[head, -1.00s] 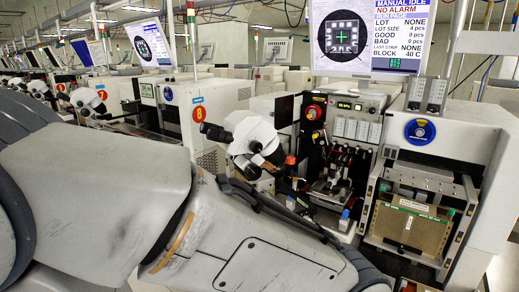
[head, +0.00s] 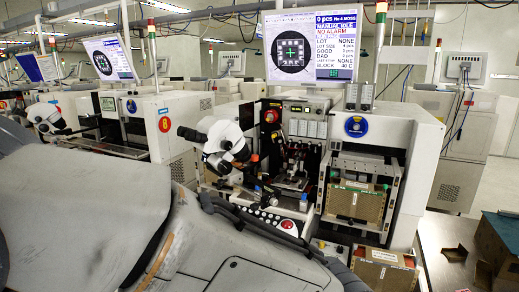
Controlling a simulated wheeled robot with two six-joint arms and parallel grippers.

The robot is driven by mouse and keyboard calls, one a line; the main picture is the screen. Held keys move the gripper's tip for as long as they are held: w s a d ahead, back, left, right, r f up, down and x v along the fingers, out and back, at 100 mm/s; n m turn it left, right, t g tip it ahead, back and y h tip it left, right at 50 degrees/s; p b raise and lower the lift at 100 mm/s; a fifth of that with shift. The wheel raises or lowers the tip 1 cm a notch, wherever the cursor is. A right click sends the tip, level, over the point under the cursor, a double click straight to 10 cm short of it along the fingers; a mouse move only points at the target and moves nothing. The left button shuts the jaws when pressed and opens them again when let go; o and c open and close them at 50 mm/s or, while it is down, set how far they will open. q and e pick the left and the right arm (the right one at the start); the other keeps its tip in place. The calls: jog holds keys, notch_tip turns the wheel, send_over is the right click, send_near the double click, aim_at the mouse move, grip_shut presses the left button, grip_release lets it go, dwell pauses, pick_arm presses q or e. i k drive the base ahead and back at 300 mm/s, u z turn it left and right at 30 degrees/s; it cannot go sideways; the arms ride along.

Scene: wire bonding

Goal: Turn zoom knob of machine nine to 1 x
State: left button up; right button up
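A wire bonding machine (head: 396,133) stands at centre right, with a white microscope (head: 222,140) with black eyepieces on its left front. I cannot make out a zoom knob or its scale on the microscope at this size. No number nine is readable on this machine; the machine to its left (head: 135,120) bears a red round label (head: 164,124) that seems to read 8. Neither gripper shows.
The monitor (head: 308,47) above the machine reads MANUAL IDLE, NO ALARM. A brown magazine (head: 356,204) sits in the machine's right bay. A table (head: 440,238) at lower right holds small brown parts and a dark box. Open floor lies beyond it.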

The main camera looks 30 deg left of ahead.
aim_at(226, 145)
jog(key=z, duration=0.35)
jog(key=i, duration=0.75)
jog(key=u, duration=1.2)
